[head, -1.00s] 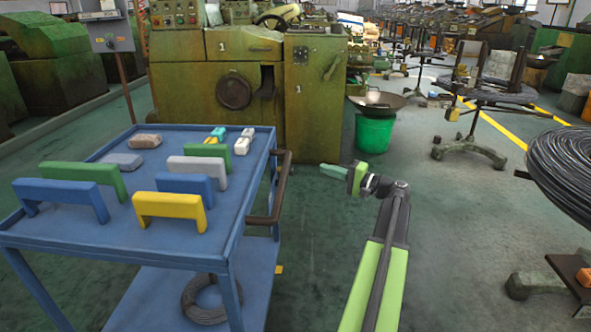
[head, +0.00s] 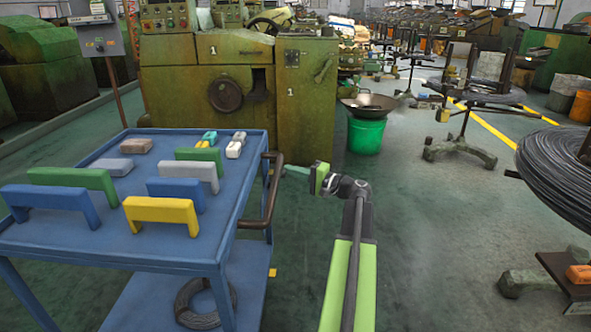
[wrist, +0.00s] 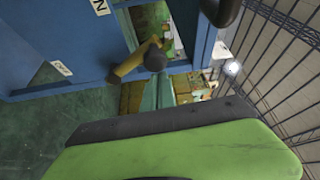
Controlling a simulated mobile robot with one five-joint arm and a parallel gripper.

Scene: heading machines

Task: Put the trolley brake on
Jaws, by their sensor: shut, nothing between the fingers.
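The blue trolley (head: 222,228) stands at the left in the head view, with a dark handle (head: 273,190) on its right end. A small yellow piece (head: 272,272) shows low at that end. In the wrist view, a yellow lever (wrist: 130,68) with a dark round knob (wrist: 156,58) is by the blue trolley panel (wrist: 50,30). A label reading OFF (wrist: 61,68) and a partly cut-off label ending in N (wrist: 99,7) are on the panel. My gripper (head: 288,170) is shut and empty, pointing left beside the handle. Its fingertips appear close to the knob; contact is unclear.
The trolley top carries several coloured handle-shaped blocks, including a yellow one (head: 160,212). A wire coil (head: 204,302) lies on its lower shelf. A green bucket (head: 366,134) stands behind, and a large wire reel (head: 555,175) is at the right. Floor between is clear.

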